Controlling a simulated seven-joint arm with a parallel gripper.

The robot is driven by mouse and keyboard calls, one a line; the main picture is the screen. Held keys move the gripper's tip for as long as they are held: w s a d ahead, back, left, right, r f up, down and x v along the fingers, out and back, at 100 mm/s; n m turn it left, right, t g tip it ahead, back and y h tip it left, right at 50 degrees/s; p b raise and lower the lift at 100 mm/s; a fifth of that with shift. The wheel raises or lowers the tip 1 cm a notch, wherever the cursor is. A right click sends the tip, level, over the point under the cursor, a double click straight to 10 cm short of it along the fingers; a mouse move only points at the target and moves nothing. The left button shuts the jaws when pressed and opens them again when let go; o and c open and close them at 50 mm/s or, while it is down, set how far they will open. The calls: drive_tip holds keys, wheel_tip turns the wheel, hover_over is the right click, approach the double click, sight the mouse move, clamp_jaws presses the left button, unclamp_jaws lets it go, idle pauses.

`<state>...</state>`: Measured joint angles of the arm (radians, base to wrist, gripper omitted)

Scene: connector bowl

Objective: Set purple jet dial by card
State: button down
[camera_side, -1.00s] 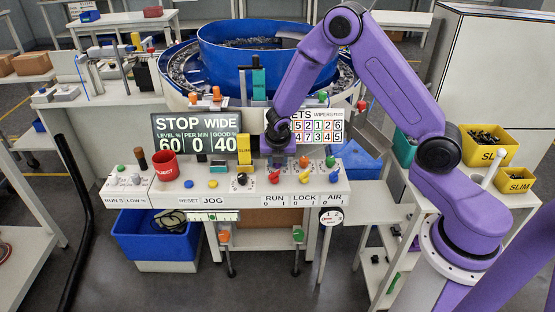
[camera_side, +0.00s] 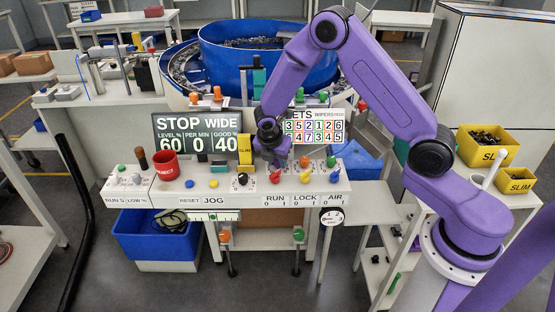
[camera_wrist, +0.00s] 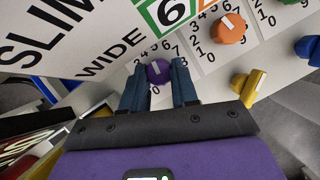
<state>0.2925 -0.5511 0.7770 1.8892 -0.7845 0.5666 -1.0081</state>
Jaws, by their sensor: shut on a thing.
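The purple jet dial (camera_wrist: 157,72) is a round knob with a white pointer line and numbers printed around it. In the wrist view it sits between my gripper's two dark blue fingers, which are shut on it. In the side view my gripper (camera_side: 277,163) is low over the panel behind the RUN switch and largely hides this dial. The card (camera_side: 312,130) is white with coloured-bordered digits and stands behind the dials, partly covered by my gripper. Its SLIM and WIDE labels and a green-bordered 6 show in the wrist view (camera_wrist: 120,32).
An orange dial (camera_wrist: 231,28) with its own numbers is to the right of the purple one, with a yellow knob (camera_wrist: 254,87) nearby. In the side view a black knob (camera_side: 242,179), a red RUN switch (camera_side: 275,177) and a red mug (camera_side: 166,165) stand on the panel.

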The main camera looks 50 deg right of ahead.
drive_tip(key=shift+m+g, duration=0.3)
drive_tip(key=shift+m, duration=0.3)
drive_tip(key=shift+w, duration=0.1)
drive_tip(key=c, duration=0.9)
unclamp_jaws()
drive_tip(key=shift+o, duration=0.2)
drive_tip(key=v, duration=1.7)
drive_tip(key=shift+a+r, duration=0.2)
